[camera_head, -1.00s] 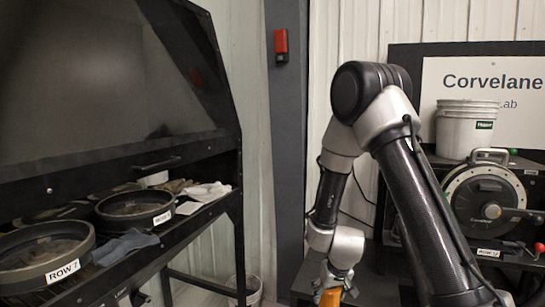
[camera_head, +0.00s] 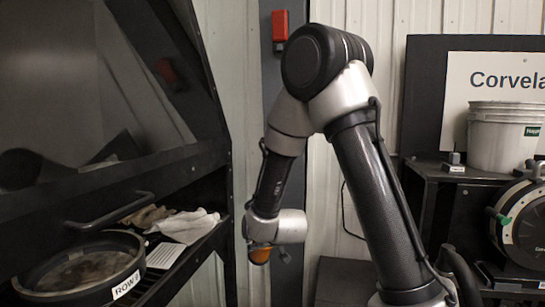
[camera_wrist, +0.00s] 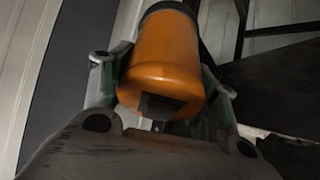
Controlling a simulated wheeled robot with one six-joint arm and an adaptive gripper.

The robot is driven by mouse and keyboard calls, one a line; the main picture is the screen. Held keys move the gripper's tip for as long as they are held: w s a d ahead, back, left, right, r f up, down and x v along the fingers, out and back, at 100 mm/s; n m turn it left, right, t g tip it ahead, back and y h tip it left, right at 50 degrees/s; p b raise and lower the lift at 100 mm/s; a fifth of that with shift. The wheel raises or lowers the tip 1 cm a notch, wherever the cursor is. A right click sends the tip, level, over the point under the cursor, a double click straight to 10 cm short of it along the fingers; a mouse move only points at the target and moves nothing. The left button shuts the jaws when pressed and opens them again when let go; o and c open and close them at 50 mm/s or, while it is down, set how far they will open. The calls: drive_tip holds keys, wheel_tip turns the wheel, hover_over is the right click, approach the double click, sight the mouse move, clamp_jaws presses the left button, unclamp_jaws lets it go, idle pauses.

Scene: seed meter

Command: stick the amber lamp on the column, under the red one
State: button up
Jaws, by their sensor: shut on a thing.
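The amber lamp (camera_wrist: 160,62) is an orange cylinder with a dark cap at its far end and a dark square patch at its near end. My gripper (camera_wrist: 163,88) is shut on it, one finger on each side. In the head view the amber lamp (camera_head: 260,255) shows as a small orange part below my wrist, and my gripper is mostly hidden behind the wrist. The red lamp (camera_head: 280,26) is fixed high on the dark grey column (camera_head: 272,85). The amber lamp is well below the red lamp's height. My arm covers part of the column.
A black bench with a sloped hood (camera_head: 210,130) stands close on the left, holding a round sieve (camera_head: 80,268) and a white cloth (camera_head: 185,226). On the right, a black stand carries a white bucket (camera_head: 503,138) and a round-fronted machine (camera_head: 525,222).

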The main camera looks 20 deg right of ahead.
drive_tip(key=w+d+r+m+t+h, duration=0.1)
drive_tip(key=w+r+t, duration=0.2)
drive_tip(key=r, duration=1.1)
drive_tip(key=w+r+m+t+h, duration=0.1)
drive_tip(key=w+r+t, duration=0.2)
drive_tip(key=r, duration=1)
drive_tip(key=s+d+r+m+t+h, duration=0.1)
drive_tip(key=s+d+r+m+h, duration=0.1)
drive_tip(key=r+h, duration=0.4)
drive_tip(key=s+d+r+m+t+h, duration=0.2)
drive_tip(key=s+d+r+h, duration=0.3)
drive_tip(key=r, duration=0.8)
drive_tip(key=shift+d+m+h, duration=0.6)
drive_tip(key=shift+m, duration=0.1)
